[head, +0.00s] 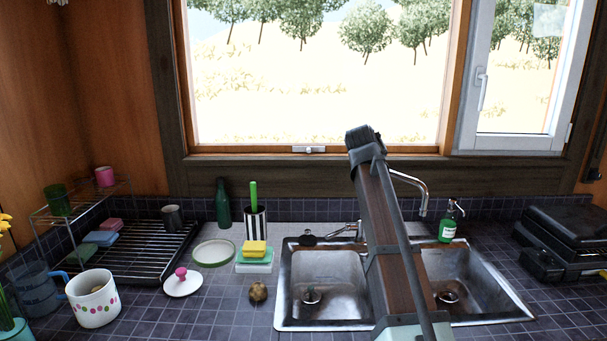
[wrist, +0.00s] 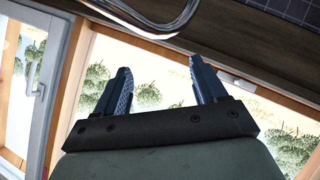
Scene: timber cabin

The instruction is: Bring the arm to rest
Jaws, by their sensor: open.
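My gripper (wrist: 159,70) shows in the wrist view with its two dark blue-grey fingers spread apart. Nothing is held between them; the bright window lies behind. In the head view my arm (head: 388,225), brown and grey, rises from the bottom edge in front of the double sink, its top end before the window's lower frame. I cannot make out the gripper's fingers in the head view. The wrist picture is turned over, with the tap (wrist: 150,22) and sill at its top.
The double sink (head: 325,258) lies behind my arm. A soap bottle (head: 447,229) and black case (head: 570,240) stand to the right. A dish rack (head: 140,250), white pot (head: 93,298), lid (head: 183,284), green bottle (head: 222,203) and sponge (head: 255,248) are to the left.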

